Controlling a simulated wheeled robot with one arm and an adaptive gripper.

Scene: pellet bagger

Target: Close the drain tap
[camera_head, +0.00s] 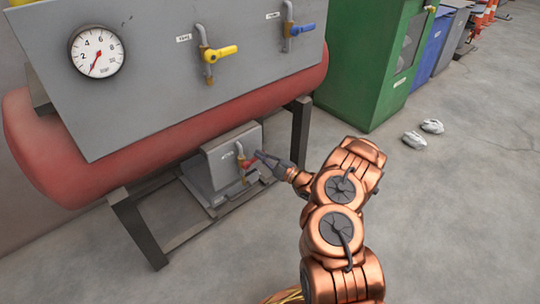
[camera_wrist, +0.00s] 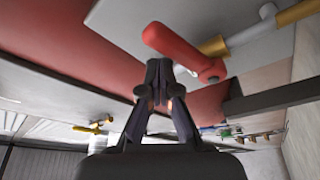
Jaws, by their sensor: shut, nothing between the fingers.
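The drain tap has a red lever (camera_head: 247,163) on a small grey box under the red tank. In the wrist view the lever (camera_wrist: 183,48) lies slantwise at the top, its rounded free end to the upper left and its other end by a brass and grey pipe (camera_wrist: 230,43). My gripper (camera_head: 260,155) is at the lever's right side in the head view. In the wrist view the fingers of my gripper (camera_wrist: 158,68) are together and empty, their tips right by the lever's edge. I cannot tell whether they touch it.
The grey box (camera_head: 225,170) stands low between the tank's dark legs (camera_head: 301,130). Above, a grey panel carries a gauge (camera_head: 97,51), a yellow tap (camera_head: 220,53) and a blue tap (camera_head: 300,30). A green cabinet (camera_head: 365,70) stands behind. Two whitish lumps (camera_head: 414,139) lie on open floor.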

